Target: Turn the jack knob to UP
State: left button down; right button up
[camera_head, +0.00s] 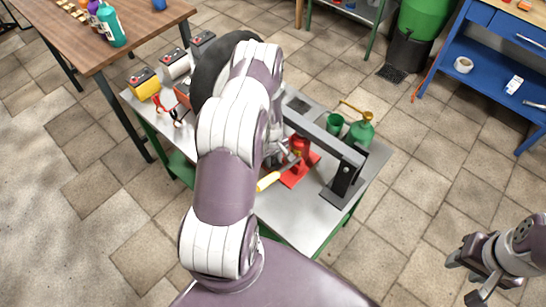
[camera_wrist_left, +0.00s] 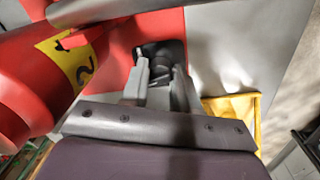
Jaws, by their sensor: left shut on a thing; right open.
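The red jack (camera_head: 298,172) stands on the metal workbench, partly hidden behind my left arm in the head view. In the left wrist view its red body (camera_wrist_left: 22,90) with a yellow label fills the left side. My left gripper (camera_wrist_left: 161,75) is at the base of the jack, its fingers closed around a small dark knob (camera_wrist_left: 168,50). The knob's marking and turn position cannot be read. My right gripper (camera_head: 478,278) is open and empty, low at the right, away from the bench.
The metal workbench (camera_head: 285,222) carries a grey metal stand (camera_head: 345,175), a green oil can (camera_head: 361,131), a green cup (camera_head: 334,124), a dark tyre (camera_head: 209,70) and several small boxes. A wooden table stands upper left and a blue bench (camera_head: 480,75) upper right.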

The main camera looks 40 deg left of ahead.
aim_at(272, 160)
pick_arm(q)
jog(key=n, duration=0.6)
jog(key=shift+p, duration=0.35)
jog(key=shift+n, duration=0.4)
jog(key=c, duration=0.9)
grip_release()
jog(key=shift+r, duration=0.15)
jog(key=r, duration=0.8)
jog(key=r+b, duration=0.1)
jog(key=r, duration=0.3)
jog(key=shift+s+r, duration=0.25)
jog(key=shift+s, duration=0.15)
